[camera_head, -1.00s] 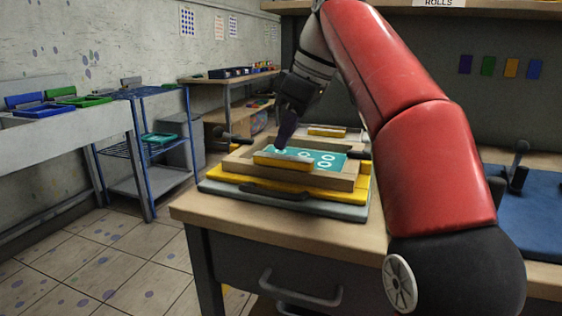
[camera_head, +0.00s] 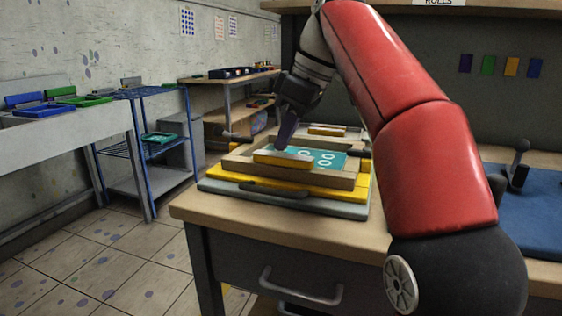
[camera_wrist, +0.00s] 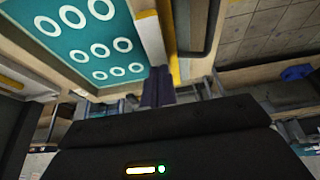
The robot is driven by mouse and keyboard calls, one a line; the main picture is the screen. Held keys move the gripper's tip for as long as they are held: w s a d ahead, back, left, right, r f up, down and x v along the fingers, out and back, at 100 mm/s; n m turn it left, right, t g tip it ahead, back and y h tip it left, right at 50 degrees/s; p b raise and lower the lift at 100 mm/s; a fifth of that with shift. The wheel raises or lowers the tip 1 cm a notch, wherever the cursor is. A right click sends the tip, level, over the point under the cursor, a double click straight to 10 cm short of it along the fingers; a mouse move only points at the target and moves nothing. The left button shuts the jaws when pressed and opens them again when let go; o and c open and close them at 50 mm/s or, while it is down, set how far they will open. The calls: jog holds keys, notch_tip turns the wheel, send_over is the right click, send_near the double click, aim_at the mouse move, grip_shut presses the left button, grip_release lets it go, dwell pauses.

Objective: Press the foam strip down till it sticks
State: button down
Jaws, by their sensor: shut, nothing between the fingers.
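A wooden-framed printing screen (camera_head: 340,181) with a teal mesh (camera_head: 330,159) and white rings lies on the table. A yellow bar with a pale top, seemingly the foam strip (camera_head: 283,161), lies along the near side of the mesh. In the wrist view a pale strip with a yellow edge (camera_wrist: 149,36) runs beside the mesh. My gripper (camera_head: 281,146) points down just behind the bar, its dark purple fingers together and empty. The fingers also show in the wrist view (camera_wrist: 158,87), close to the strip's end. I cannot tell whether they touch it.
A yellow board and a grey-green base (camera_head: 215,188) lie under the screen on the wooden table (camera_head: 330,232). Another yellow bar (camera_head: 327,130) lies behind. A blue mat (camera_head: 540,215) with a dark handle (camera_head: 518,165) is at right. A blue rack (camera_head: 150,150) stands at left.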

jog(key=shift+f, duration=0.75)
dwell(1.2)
jog(key=shift+r, duration=0.1)
